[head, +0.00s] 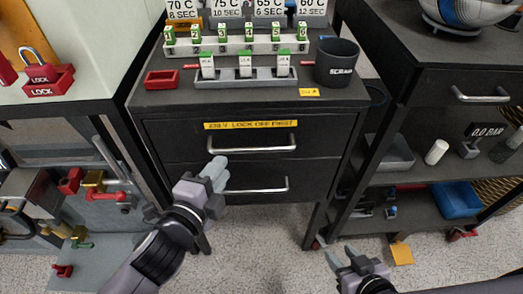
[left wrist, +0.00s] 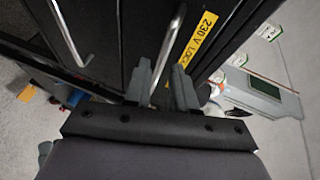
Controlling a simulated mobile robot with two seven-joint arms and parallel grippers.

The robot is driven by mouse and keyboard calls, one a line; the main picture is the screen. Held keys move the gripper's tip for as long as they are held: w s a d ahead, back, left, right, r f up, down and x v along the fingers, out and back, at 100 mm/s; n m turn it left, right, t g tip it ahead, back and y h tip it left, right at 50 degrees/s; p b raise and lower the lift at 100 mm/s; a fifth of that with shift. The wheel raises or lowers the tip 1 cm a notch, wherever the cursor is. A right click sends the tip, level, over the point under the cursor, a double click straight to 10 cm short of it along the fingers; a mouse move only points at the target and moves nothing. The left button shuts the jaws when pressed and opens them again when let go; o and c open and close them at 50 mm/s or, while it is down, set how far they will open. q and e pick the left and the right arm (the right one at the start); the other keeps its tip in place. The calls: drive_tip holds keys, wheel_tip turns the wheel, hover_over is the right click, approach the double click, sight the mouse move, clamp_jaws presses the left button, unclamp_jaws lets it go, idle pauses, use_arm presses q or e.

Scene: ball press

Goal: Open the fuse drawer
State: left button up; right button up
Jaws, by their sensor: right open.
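The black cabinet has two shut drawers. The upper drawer (head: 160,134) has a yellow "230 V LOCK OFF FIRST" label (head: 250,125) and a silver bar handle (head: 250,151). The lower drawer (head: 305,189) has a similar handle (head: 265,190). My left gripper (head: 216,170) is open in front of the drawers, just below the left end of the upper handle. In the left wrist view, the upper handle (left wrist: 172,42) runs in the gap between the open fingers (left wrist: 162,88); I cannot tell whether they touch it. My right gripper (head: 343,256) is open and empty, low at the right.
On the cabinet top stand fuse racks (head: 240,47), a red tray (head: 161,79) and a black scrap cup (head: 336,63). A red padlock (head: 40,74) sits on the left table. A right-hand shelf unit holds a blue bin (head: 456,200). Floor shows below the drawers.

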sight(238, 152)
use_arm(q)
drive_tip(key=shift+w+d+r+m, duration=0.1)
drive_tip(key=shift+w+d+m, duration=0.1)
drive_tip(key=shift+d, duration=0.25)
drive_tip(key=shift+w+d+r+m, duration=0.1)
drive_tip(key=shift+w+d+m, duration=0.1)
drive_tip(key=shift+d, duration=0.2)
drive_tip(key=shift+b+x, duration=0.4)
drive_tip(key=shift+x, duration=2.9)
clamp_jaws()
